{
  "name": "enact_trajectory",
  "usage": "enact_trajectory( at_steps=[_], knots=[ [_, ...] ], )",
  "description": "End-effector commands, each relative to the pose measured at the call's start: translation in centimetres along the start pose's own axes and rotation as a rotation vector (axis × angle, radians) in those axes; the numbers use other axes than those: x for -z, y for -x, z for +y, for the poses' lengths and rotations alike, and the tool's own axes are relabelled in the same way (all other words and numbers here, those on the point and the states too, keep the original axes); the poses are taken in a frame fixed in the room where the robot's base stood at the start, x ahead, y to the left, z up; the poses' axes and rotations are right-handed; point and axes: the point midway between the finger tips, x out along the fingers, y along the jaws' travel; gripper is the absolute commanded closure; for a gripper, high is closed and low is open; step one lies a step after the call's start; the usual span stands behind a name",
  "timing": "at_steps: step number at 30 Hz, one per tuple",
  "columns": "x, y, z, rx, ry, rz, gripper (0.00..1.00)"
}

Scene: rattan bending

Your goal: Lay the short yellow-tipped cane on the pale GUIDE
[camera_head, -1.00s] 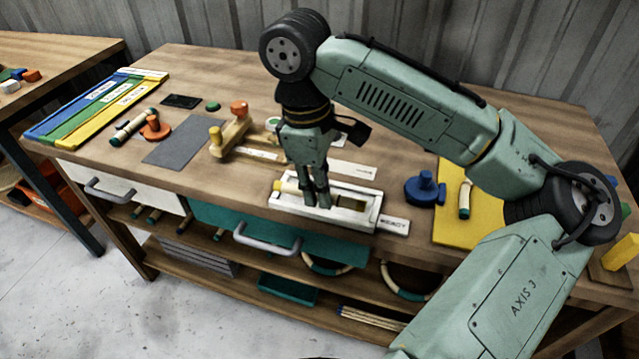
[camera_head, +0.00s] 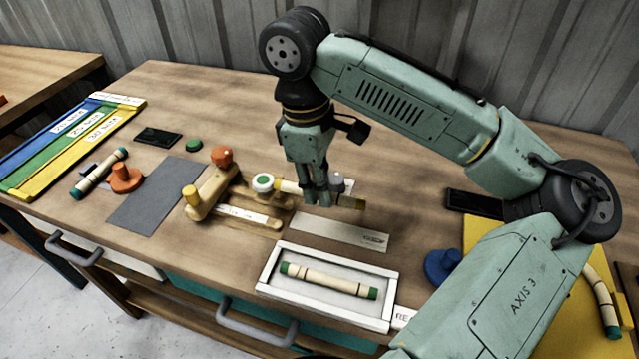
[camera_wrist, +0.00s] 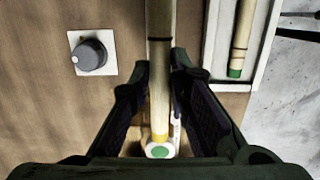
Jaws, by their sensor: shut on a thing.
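My gripper (camera_head: 318,198) is shut on the short yellow-tipped cane (camera_head: 350,202). It holds the cane above the table, behind the white tray. In the wrist view the pale cane (camera_wrist: 160,50) runs between the fingers (camera_wrist: 158,100), with a yellow band near its lower end. The fingers hide its middle in the head view. A flat pale strip (camera_head: 340,232) lies on the table in front of and below the gripper; its small label is unreadable, and it appears to be the guide. The cane is apart from it.
The white tray (camera_head: 270,287) holds a green-tipped cane (camera_head: 328,280). A wooden jig (camera_head: 210,190) with orange and yellow knobs, and a green-topped round piece (camera_head: 263,183), stand left of my gripper. A grey knob (camera_head: 338,180) is close behind. A blue piece (camera_head: 440,265) stands right.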

Motion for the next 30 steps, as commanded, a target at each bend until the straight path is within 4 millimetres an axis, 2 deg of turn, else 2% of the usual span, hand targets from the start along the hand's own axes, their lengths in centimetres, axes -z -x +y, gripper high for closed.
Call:
enact_trajectory(
  at_steps=[18,23,30],
  knots=[
    [0.7,-5.3,0.0,0.000,0.000,0.000,1.00],
    [0.7,-6.0,0.0,-0.001,0.000,0.000,1.00],
    [0.7,-6.0,0.0,0.000,0.000,0.000,1.00]
  ],
)
